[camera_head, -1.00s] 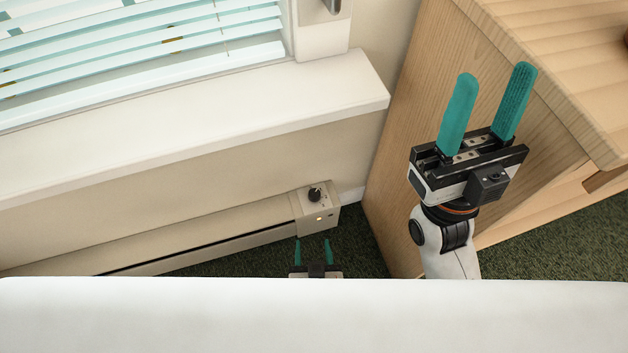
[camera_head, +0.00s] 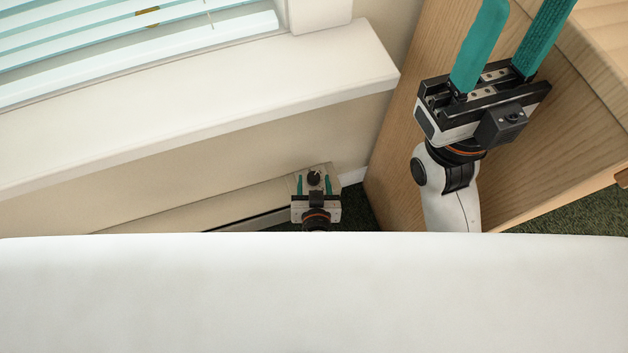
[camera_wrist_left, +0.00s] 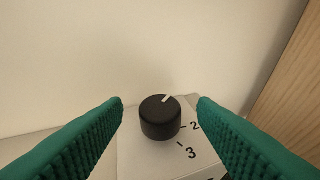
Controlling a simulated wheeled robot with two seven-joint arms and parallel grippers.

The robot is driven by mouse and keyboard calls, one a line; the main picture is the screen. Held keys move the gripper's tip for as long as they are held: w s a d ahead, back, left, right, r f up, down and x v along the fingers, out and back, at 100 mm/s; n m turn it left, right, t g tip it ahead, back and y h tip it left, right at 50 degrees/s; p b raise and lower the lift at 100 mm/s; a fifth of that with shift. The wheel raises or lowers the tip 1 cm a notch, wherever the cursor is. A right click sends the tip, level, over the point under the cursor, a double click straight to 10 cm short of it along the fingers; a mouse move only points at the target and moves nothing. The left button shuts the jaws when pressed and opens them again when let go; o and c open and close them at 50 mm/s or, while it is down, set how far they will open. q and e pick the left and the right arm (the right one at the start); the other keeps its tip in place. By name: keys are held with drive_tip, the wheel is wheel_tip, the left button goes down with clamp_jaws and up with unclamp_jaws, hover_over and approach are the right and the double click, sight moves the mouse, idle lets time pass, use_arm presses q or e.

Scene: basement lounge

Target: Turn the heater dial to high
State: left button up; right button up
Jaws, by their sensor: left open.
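The heater dial (camera_head: 314,178) is a round black knob on the end box of the beige baseboard heater (camera_head: 250,203). In the left wrist view the dial (camera_wrist_left: 160,118) shows a white pointer line aimed up and right, short of the printed 2. The numbers 2 and 3 sit at its lower right; another mark is cut off below. My left gripper (camera_head: 313,184) is at the box, its teal fingers open on either side of the dial, with gaps on both sides. My right gripper (camera_head: 526,20) is raised in front of the wooden cabinet, fingers apart and empty, its tips at the top edge.
A white window sill (camera_head: 200,105) juts out above the heater, below the blinds (camera_head: 130,30). The wooden cabinet (camera_head: 400,150) stands right of the heater, close to my right arm. A white surface (camera_head: 310,295) fills the foreground and hides what lies below.

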use_arm(q)
drive_tip(key=shift+w+f, duration=0.25)
drive_tip(key=shift+w, duration=0.35)
drive_tip(key=c, duration=1)
drive_tip(key=shift+o, duration=0.2)
